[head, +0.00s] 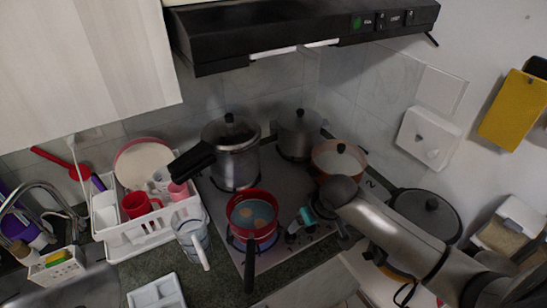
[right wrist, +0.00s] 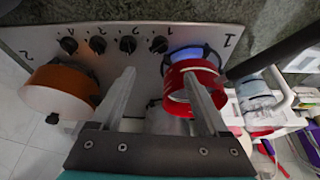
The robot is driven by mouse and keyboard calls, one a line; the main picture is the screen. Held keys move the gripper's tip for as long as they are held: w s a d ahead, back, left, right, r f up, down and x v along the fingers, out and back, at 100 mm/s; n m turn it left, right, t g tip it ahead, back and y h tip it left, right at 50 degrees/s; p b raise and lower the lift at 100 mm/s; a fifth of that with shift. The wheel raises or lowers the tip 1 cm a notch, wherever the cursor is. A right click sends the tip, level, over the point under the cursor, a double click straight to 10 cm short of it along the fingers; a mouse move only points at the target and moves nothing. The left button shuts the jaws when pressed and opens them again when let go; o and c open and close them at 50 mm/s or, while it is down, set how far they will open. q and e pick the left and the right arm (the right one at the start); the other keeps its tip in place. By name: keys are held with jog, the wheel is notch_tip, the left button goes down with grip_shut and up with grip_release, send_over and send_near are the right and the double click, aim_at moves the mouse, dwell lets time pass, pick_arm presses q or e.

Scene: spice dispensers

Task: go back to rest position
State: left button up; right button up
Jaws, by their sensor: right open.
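My right arm comes in from the lower right in the head view, and its teal-marked right gripper (head: 298,226) hangs over the front part of the stove, just right of a red saucepan (head: 253,216). In the right wrist view my right gripper (right wrist: 160,74) is open, its two fingers spread with nothing held between them. The red saucepan (right wrist: 197,86) shows partly behind the right-hand finger. My left gripper is not in view.
The stove (head: 220,204) also carries a pressure cooker (head: 237,165), a grey pot (head: 297,136) and an orange pot (head: 338,160). A blue flame (right wrist: 193,53) burns under the saucepan. A white dish rack (head: 140,240) and clear jug (head: 193,240) stand left. A black-lidded pan (head: 428,210) lies right.

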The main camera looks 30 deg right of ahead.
jog(key=s+a+r+n, duration=0.1)
jog(key=s+a, duration=0.5)
jog(key=s, duration=0.3)
jog(key=s+a+r+n, duration=0.1)
jog(key=s+a+r, duration=0.1)
jog(key=s+a, duration=0.5)
jog(key=s+d+f+g+b, duration=0.15)
jog(key=f+b, duration=0.45)
jog(key=f, duration=1.1)
jog(key=s+f+g+b, duration=0.15)
jog(key=f+b, duration=0.45)
jog(key=f, duration=1.2)
jog(key=s+d+f+b, duration=0.1)
jog(key=s+f+b, duration=0.4)
jog(key=s+f, duration=0.3)
jog(key=s+d+f+b, duration=0.2)
jog(key=s+f+b, duration=0.4)
jog(key=f, duration=1.1)
jog(key=shift+s+b, duration=0.3)
jog(key=shift+s, duration=0.8)
